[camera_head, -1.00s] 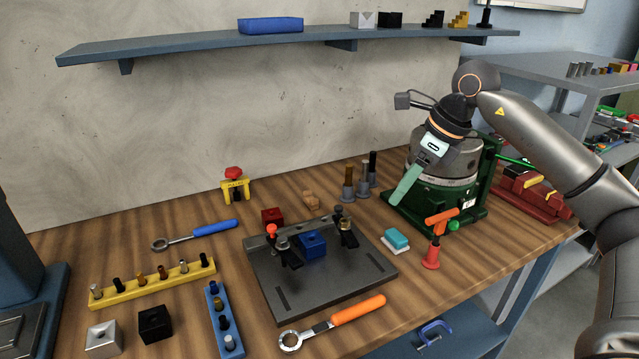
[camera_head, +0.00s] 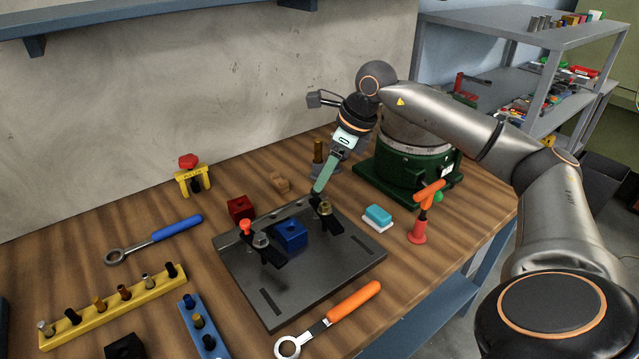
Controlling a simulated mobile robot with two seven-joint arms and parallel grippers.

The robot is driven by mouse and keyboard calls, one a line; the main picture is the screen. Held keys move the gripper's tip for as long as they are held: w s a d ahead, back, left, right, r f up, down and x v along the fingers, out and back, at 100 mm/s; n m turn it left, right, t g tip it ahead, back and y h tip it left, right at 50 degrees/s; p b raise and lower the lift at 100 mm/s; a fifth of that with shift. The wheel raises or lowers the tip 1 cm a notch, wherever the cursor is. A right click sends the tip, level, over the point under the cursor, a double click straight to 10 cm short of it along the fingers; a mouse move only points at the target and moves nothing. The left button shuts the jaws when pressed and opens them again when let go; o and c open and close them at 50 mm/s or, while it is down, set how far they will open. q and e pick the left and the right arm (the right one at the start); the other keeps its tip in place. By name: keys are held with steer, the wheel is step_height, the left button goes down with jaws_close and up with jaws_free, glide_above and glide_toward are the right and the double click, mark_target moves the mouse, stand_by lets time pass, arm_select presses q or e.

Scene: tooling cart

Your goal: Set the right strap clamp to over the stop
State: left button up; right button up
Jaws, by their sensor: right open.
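The dark fixture plate (camera_head: 330,275) lies on the wooden bench with a blue block (camera_head: 291,236) on it. The right strap clamp (camera_head: 329,219), black with a brass-coloured nut, stands at the plate's back right, beside the block and apart from it. The left strap clamp (camera_head: 268,252) is left of the block, near a red-tipped post (camera_head: 246,229). A raised rail (camera_head: 282,211) runs along the plate's back edge; I cannot tell which part is the stop. My right gripper (camera_head: 318,190) is open, its teal fingers pointing down just above the right clamp's back end. Contact cannot be told.
An orange-handled wrench (camera_head: 345,306) lies before the plate. A teal-and-white block (camera_head: 378,217) and an orange-red toggle clamp (camera_head: 420,225) stand to the right. A green-based machine (camera_head: 400,180) is behind, under my right arm. A dark red block (camera_head: 240,208) sits behind the plate.

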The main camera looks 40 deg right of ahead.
mark_target(326, 217)
steer(key=shift+x, duration=1.8)
jaws_close()
